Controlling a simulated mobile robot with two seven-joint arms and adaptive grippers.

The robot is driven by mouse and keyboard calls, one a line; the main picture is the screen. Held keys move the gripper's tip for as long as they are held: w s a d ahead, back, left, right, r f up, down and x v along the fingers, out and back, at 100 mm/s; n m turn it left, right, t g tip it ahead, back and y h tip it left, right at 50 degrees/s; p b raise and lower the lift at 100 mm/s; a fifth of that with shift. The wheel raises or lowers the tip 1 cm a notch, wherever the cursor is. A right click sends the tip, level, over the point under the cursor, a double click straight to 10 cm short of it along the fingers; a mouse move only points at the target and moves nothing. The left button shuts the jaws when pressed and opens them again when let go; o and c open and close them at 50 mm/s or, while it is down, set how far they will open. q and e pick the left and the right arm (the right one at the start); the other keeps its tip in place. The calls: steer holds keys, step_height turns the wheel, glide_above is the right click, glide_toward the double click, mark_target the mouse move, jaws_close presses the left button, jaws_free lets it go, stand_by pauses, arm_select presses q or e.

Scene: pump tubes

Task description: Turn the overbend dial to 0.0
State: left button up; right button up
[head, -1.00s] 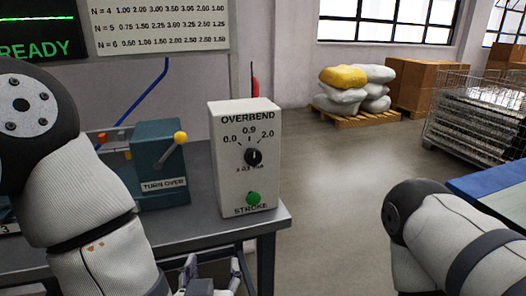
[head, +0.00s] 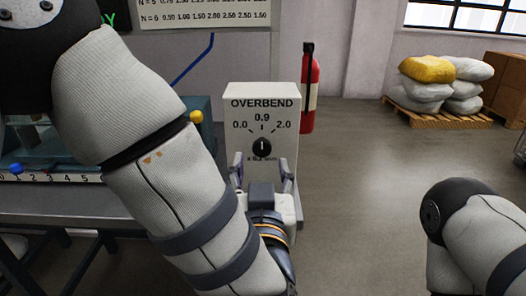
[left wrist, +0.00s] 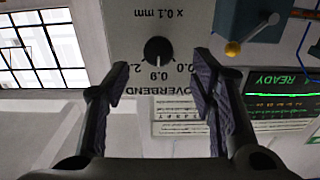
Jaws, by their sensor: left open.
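The white overbend box (head: 235,97) stands at the table's right end, marked 0.0, 0.9 and 2.0. Its black round dial (head: 262,147) has a white line that points roughly up at 0.9. My left gripper (head: 262,168) is open in front of the box, its fingers either side of and slightly below the dial. In the left wrist view the box is upside down and the dial (left wrist: 158,50) lies between the open fingers (left wrist: 158,68), with nothing held. The green stroke button is hidden behind my gripper. My right gripper is out of view.
A yellow-knobbed lever (head: 196,117) is left of the box, partly behind my left arm. A red fire extinguisher (head: 309,90) stands behind on the right. Sacks on a pallet (head: 437,112) are at the back right. The floor right of the box is clear.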

mark_target(262, 150)
arm_select(q)
steer(key=w, duration=0.5)
steer(key=shift+w+f+b, duration=0.2)
steer(key=shift+w+b, duration=0.1)
steer(key=shift+w+d+r, duration=0.1)
steer(key=shift+w, duration=0.4)
steer(key=c, duration=1.1)
steer(key=shift+c, duration=0.2)
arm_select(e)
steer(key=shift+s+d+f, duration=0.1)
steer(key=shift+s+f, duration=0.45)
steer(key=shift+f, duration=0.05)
